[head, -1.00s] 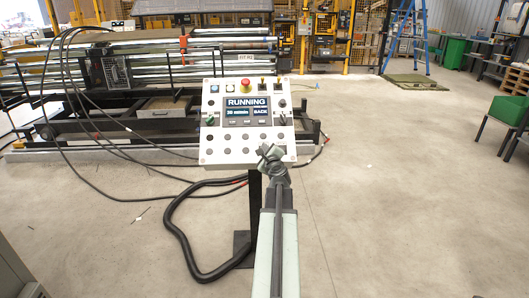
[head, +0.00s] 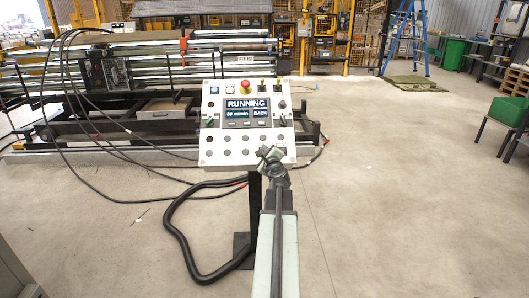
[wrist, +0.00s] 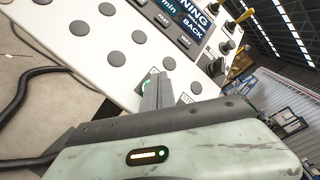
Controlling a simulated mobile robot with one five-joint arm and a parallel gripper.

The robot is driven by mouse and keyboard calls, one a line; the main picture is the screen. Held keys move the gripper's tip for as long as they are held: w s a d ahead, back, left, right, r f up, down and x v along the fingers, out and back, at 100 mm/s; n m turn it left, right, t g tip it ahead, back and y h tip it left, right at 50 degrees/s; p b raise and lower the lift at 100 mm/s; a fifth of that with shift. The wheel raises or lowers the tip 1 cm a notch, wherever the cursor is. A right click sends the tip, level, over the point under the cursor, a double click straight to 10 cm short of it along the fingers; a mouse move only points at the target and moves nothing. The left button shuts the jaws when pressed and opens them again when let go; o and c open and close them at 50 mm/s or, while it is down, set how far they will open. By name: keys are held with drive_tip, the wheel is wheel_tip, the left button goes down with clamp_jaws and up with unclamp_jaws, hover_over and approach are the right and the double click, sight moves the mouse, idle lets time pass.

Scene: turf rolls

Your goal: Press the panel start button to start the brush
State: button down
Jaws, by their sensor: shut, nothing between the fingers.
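The control panel (head: 215,150) is a white sloped board on a dark post, with rows of grey buttons. Its screen (head: 246,113) reads "RUNNING" and also shows in the wrist view (wrist: 187,20). A button with a green mark (wrist: 147,84) lies low on the panel in the wrist view, partly hidden by my fingers. My gripper (head: 268,153) is shut and empty at the panel's lower right. In the wrist view my gripper (wrist: 157,82) has its tips right beside the green mark. I cannot tell whether they touch it. A label beside the fingers is partly covered.
A red stop button (head: 245,86) sits at the panel's top. A machine with long rollers (head: 150,60) stands behind it to the left. Black hoses (head: 172,220) lie on the floor left of the post. The floor on the right (head: 390,190) is open.

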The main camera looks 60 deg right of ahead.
drive_tip(key=shift+f, duration=0.1)
idle(0.7)
drive_tip(key=shift+w+d+f+b, duration=0.1)
drive_tip(key=shift+d+f+b, duration=0.1)
drive_tip(key=shift+d+b, duration=0.1)
drive_tip(key=shift+w+d+f+b, duration=0.15)
drive_tip(key=shift+f+b, duration=0.2)
idle(0.7)
drive_tip(key=shift+r, duration=0.1)
drive_tip(key=shift+s+a+r+p, duration=0.3)
drive_tip(key=shift+a+r+p, duration=0.15)
drive_tip(key=shift+r+p, duration=0.15)
drive_tip(key=a+r+p, duration=0.1)
drive_tip(key=s+r+p, duration=0.1)
drive_tip(key=s+a+r+p, duration=0.1)
drive_tip(key=p, duration=0.1)
drive_tip(key=shift+a+r, duration=0.3)
drive_tip(key=shift+r, duration=0.1)
idle(0.8)
